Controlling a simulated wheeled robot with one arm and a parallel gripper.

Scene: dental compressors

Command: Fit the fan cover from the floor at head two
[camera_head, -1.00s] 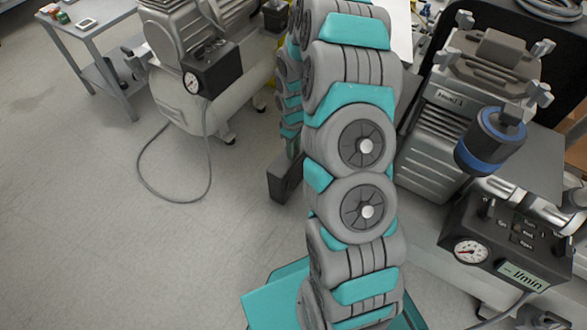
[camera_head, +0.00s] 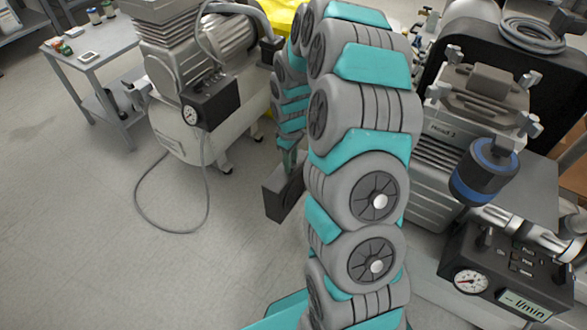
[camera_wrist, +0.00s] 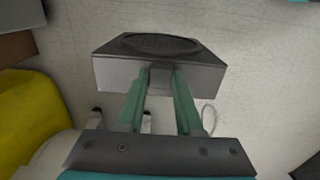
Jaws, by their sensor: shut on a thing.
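The fan cover (camera_wrist: 160,70) is a dark grey box-like piece with a round dark grille on its far face. My gripper (camera_wrist: 160,80) is shut on its near edge, with one teal finger on each side of a small grip part. In the head view the cover (camera_head: 284,197) hangs below my gripper (camera_head: 290,165), above the floor between the two compressors.
A left compressor (camera_head: 190,60) has a gauge box (camera_head: 209,103) and a loose cable (camera_head: 138,195) on the floor. A side table (camera_head: 95,62) stands behind it. A flow meter box (camera_head: 505,275) and a blue-banded canister (camera_head: 484,172) are at right. A yellow thing (camera_wrist: 25,115) lies near my gripper. Left floor is clear.

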